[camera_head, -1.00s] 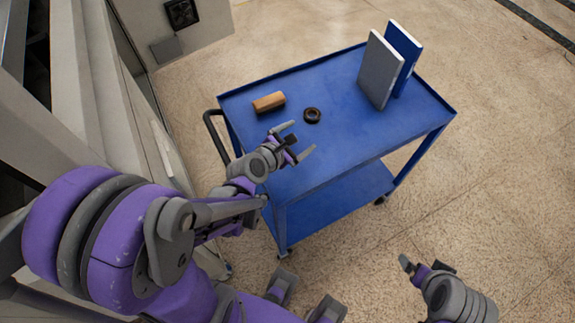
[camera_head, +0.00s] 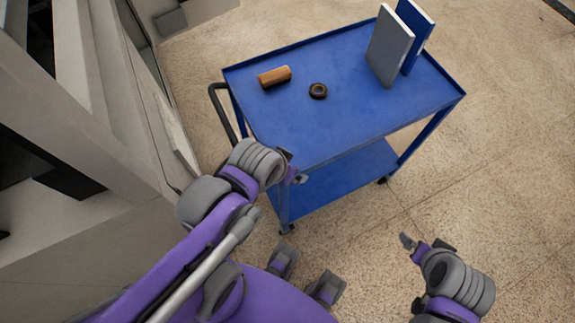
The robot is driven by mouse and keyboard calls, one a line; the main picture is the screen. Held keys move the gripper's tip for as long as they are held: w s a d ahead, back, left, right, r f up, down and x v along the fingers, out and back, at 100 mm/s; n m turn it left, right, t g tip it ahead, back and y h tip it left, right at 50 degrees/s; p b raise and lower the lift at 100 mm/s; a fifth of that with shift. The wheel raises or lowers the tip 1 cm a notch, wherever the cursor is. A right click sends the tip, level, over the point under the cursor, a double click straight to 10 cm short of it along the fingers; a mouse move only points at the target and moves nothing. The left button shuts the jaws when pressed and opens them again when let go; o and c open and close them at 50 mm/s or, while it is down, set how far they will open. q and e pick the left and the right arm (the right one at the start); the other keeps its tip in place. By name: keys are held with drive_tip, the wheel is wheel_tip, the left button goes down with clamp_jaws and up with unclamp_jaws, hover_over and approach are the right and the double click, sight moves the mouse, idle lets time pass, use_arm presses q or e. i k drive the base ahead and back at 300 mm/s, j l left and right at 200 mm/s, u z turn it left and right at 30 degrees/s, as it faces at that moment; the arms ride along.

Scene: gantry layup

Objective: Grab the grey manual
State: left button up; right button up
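The grey manual (camera_head: 390,48) stands upright near the right end of the blue cart's top (camera_head: 345,120). A blue manual (camera_head: 413,30) stands upright just behind it and to its right. My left gripper (camera_head: 296,177) is by the cart's front left edge, well away from the grey manual. Its fingers are mostly hidden by its wrist, so its opening is unclear. My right gripper (camera_head: 410,242) is low in front of the cart, over the floor, apart from both manuals. Its finger opening cannot be made out.
A brown wooden block (camera_head: 275,76) and a dark ring (camera_head: 318,91) lie on the left half of the cart top. The front middle of the top is clear. A black handle (camera_head: 220,115) sticks out on the cart's left. A pale wall structure (camera_head: 95,60) stands at the left.

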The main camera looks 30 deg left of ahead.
sight(391, 41)
drive_tip(key=i+l, duration=0.2)
drive_tip(key=l, duration=0.2)
drive_tip(key=i+l, duration=0.25)
drive_tip(key=l, duration=0.15)
drive_tip(key=i+l, duration=0.2)
drive_tip(key=l, duration=0.2)
drive_tip(key=l+u, duration=0.1)
drive_tip(key=u, duration=0.4)
drive_tip(key=i+l+u, duration=0.1)
drive_tip(key=u, duration=0.4)
drive_tip(key=l+u, duration=0.15)
drive_tip(key=u, duration=1.3)
